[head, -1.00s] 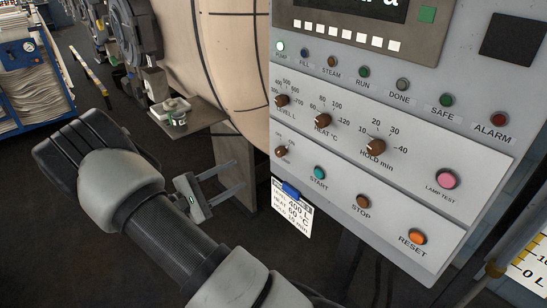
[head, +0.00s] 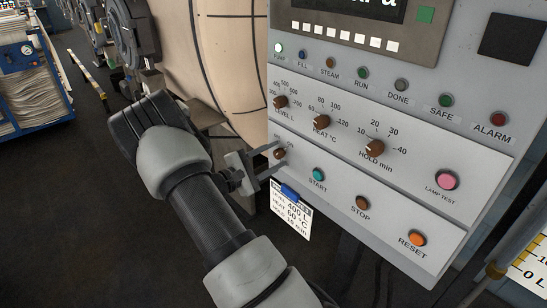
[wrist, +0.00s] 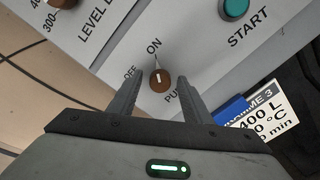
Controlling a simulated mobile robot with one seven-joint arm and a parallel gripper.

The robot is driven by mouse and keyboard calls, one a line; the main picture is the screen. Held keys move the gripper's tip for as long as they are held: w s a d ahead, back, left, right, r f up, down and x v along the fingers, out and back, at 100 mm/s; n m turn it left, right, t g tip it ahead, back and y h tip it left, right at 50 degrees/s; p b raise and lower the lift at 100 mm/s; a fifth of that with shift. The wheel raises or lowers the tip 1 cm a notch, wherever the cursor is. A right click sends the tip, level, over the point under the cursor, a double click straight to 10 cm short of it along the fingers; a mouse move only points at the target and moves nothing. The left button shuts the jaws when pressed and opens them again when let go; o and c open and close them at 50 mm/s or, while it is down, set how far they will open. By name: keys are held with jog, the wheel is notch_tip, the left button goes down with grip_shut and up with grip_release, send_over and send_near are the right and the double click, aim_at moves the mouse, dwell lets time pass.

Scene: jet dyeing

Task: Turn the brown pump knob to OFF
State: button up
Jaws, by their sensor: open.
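The brown pump knob (head: 279,154) is at the lower left of the grey control panel (head: 330,205). In the wrist view the knob (wrist: 160,79) shows a pale mark that lines up toward the ON label (wrist: 154,46). The OFF label (wrist: 130,74) is to its left. My gripper (head: 273,160) is open at the panel's left edge. In the wrist view my gripper (wrist: 157,88) has one finger on each side of the knob, with gaps between. The fingers partly hide the PUMP label.
The green START button (head: 318,174) and brown STOP button (head: 362,203) are to the right of the knob. The LEVEL knob (head: 280,102) is above it. A blue clip with a paper card (head: 291,212) hangs just below. A pale vessel (head: 225,60) is behind.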

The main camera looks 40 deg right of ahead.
jog(key=shift+c, duration=0.6)
jog(key=c, duration=1)
jog(key=shift+o, duration=0.3)
jog(key=shift+n, duration=0.4)
jog(key=n+p, duration=0.1)
jog(key=n, duration=0.1)
jog(key=shift+r+n+p, duration=0.1)
jog(key=shift+n+p, duration=0.2)
jog(key=n+p, duration=0.1)
jog(key=n, duration=0.2)
jog(key=shift+n+p, duration=0.35)
jog(key=shift+n, duration=0.05)
jog(key=n+p, duration=0.2)
jog(key=n, duration=0.2)
jog(key=shift+n+p, duration=0.45)
jog(key=shift+n, duration=0.95)
